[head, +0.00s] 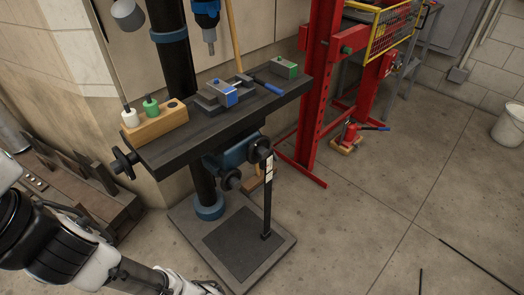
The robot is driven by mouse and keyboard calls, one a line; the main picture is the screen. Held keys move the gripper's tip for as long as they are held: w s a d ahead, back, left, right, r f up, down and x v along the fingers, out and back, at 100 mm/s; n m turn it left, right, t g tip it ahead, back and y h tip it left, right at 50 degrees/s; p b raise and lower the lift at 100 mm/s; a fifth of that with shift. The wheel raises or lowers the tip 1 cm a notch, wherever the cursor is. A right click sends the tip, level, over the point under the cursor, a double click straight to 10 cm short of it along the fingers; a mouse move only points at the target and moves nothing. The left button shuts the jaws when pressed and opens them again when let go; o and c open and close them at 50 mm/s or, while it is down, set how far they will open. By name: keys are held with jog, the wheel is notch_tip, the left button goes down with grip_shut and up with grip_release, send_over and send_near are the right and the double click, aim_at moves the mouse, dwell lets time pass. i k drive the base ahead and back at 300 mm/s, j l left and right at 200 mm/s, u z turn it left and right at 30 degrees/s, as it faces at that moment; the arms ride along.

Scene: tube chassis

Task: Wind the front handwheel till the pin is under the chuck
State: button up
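The drill press table (165,150) is a long dark slab on a black column. Its chuck (211,46) hangs under the blue drill head above the table's back. A dark vise (208,101) with a blue block (222,92) sits on the table, in front of and below the chuck. I cannot clearly make out the pin. Black handwheels show at the table's left end (124,163) and below its front edge, a lower one (230,179) and one further right (258,149). My arm reaches in at lower left, well below the handwheels; the bottom edge cuts off my gripper.
A wooden block (158,124) with white and green knobs stands on the table's left; a green block (284,68) and a blue-handled tool (266,86) lie right. A thin black post (268,200) rises before the table. A red press frame (314,90) stands right. Floor at right is mostly open.

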aim_at(258, 150)
jog(key=l+z, duration=0.75)
